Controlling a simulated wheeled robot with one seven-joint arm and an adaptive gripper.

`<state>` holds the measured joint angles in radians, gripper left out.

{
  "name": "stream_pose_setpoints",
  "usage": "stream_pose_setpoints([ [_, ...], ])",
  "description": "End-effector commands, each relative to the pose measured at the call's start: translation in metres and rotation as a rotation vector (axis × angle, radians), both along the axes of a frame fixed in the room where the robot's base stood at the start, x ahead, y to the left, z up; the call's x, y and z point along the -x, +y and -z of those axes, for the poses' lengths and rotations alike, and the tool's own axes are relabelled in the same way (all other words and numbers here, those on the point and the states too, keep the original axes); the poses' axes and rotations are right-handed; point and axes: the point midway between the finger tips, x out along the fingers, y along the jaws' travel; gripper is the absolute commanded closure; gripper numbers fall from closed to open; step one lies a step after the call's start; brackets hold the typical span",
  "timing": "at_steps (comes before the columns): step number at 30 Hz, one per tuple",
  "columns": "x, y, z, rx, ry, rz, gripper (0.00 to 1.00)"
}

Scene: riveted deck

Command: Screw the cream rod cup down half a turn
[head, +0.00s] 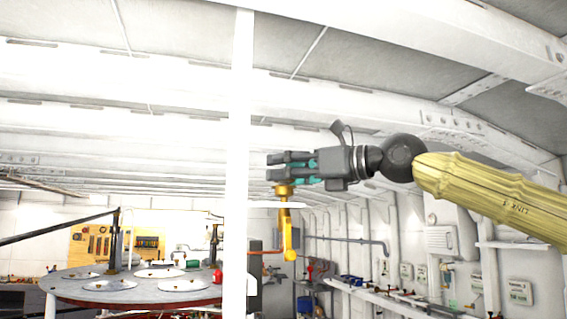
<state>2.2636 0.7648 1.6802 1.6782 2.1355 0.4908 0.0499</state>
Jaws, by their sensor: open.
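My gripper (277,169) is open, dark grey with teal pads, and points left at the middle of the head view. I see nothing held between its fingers. I cannot pick out a cream rod cup in this view. A yellow-orange fitting (286,222) stands upright just below the fingers, with a round collar (284,190) at its top. The collar sits close under the lower finger; I cannot tell whether they touch.
A white post (238,150) stands just left of the fingertips. A round table (130,286) with pale discs is at the lower left. A red object (217,276) stands at its right side. Shelves and wall boxes (440,240) line the right wall.

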Motion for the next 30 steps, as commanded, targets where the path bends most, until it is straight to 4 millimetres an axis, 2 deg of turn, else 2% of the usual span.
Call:
stream_pose_setpoints([
  [4,-0.0042,0.0067,0.0001,0.000,0.001,0.000,0.40],
  [13,-0.0049,0.0080,0.0008,0.000,0.001,0.000,0.40],
  [14,-0.0049,0.0079,0.0008,0.000,0.001,0.000,0.44],
  [21,-0.0048,0.0081,0.0008,0.000,0.001,0.000,0.87],
  [30,-0.0046,0.0082,0.0021,0.000,0.001,0.010,0.87],
])
